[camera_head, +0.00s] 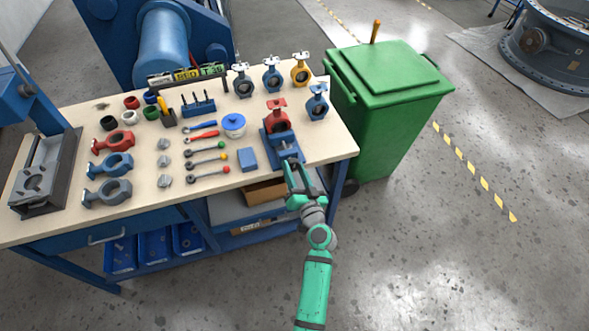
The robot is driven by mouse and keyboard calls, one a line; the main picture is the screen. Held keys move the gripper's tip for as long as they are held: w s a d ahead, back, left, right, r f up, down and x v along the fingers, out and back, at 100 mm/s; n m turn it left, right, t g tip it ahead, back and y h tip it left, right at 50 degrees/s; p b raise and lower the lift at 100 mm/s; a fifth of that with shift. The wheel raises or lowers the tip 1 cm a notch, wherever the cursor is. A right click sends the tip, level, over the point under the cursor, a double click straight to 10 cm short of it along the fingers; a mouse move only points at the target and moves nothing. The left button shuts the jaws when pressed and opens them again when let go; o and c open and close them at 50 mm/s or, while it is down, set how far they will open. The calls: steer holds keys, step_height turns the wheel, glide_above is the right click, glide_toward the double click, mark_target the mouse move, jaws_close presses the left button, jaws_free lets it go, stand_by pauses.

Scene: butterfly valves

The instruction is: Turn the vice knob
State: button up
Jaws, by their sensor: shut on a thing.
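The blue vice (281,146) stands near the right front edge of the workbench. A red butterfly valve (277,118) sits upright in it. My gripper (292,167) reaches in from the front, at the near end of the vice. It is shut on the vice knob, which my fingers mostly hide. How far the knob is turned cannot be told from this view.
The workbench (230,190) holds valve bodies, wrenches, a blue block (247,159) and a blue-lidded tub (233,123) left of the vice. Blue and yellow valves (300,72) stand behind it. A green bin (389,95) is close on the right. Floor in front is clear.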

steer(key=shift+d+n, duration=0.1)
steer(key=shift+n, duration=0.6)
steer(key=shift+w, duration=0.1)
steer(key=o, duration=1.1)
steer(key=v, duration=1.1)
steer(key=shift+a, duration=0.2)
